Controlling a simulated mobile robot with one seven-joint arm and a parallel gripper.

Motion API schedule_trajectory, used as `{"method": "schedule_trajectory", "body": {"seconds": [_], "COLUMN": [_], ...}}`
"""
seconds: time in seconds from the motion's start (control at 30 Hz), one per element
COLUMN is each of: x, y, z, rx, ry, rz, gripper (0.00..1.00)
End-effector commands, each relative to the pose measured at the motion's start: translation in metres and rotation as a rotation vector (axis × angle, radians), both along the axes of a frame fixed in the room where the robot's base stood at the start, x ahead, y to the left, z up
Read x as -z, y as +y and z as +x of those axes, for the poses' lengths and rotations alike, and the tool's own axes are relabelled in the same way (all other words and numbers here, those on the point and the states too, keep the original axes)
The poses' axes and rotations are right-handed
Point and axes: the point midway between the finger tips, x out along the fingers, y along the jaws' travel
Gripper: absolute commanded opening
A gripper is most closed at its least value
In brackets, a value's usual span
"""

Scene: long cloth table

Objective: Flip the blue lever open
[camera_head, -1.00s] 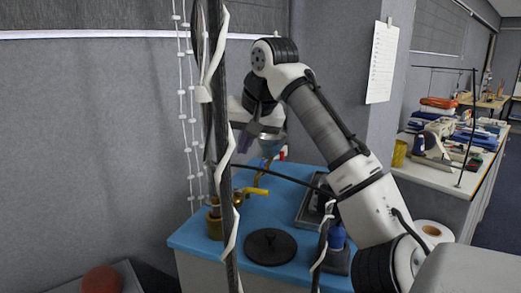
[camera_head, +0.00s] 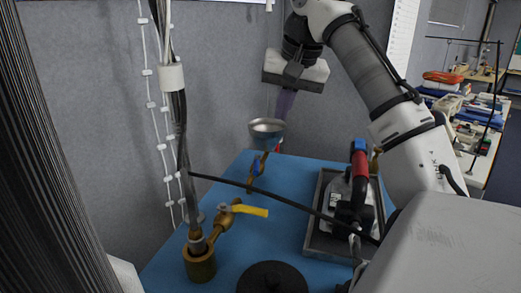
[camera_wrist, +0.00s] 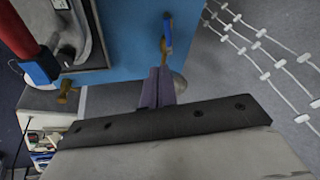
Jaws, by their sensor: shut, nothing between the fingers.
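In the wrist view the blue lever (camera_wrist: 168,34) points along the brass piece, beyond my fingertips. My gripper (camera_head: 284,106) has purple fingers and hangs above or behind the bowl, apart from the lever. In the wrist view my gripper (camera_wrist: 160,72) is shut and empty, with the rounded bowl (camera_wrist: 180,85) partly hidden beside it.
A brass valve with a yellow lever (camera_head: 250,210) stands at the front left of the blue worktop (camera_head: 290,215). A grey tray (camera_head: 312,238) holds a red-and-blue-handled tool (camera_head: 360,175) at right. A dark round disc (camera_head: 272,278) lies in front. A black cable crosses the head view.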

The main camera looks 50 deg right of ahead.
Motion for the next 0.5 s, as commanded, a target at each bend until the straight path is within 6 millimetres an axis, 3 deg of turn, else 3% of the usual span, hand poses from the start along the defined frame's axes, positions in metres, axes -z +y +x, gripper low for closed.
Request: {"method": "schedule_trajectory", "body": {"seconds": [0.17, 0.5], "x": [0.016, 0.081], "y": [-0.002, -0.009], "z": [0.005, 0.03], "rx": [0.001, 0.001], "ry": [0.003, 0.003], "rz": [0.001, 0.001], "gripper": [0.0, 0.0]}}
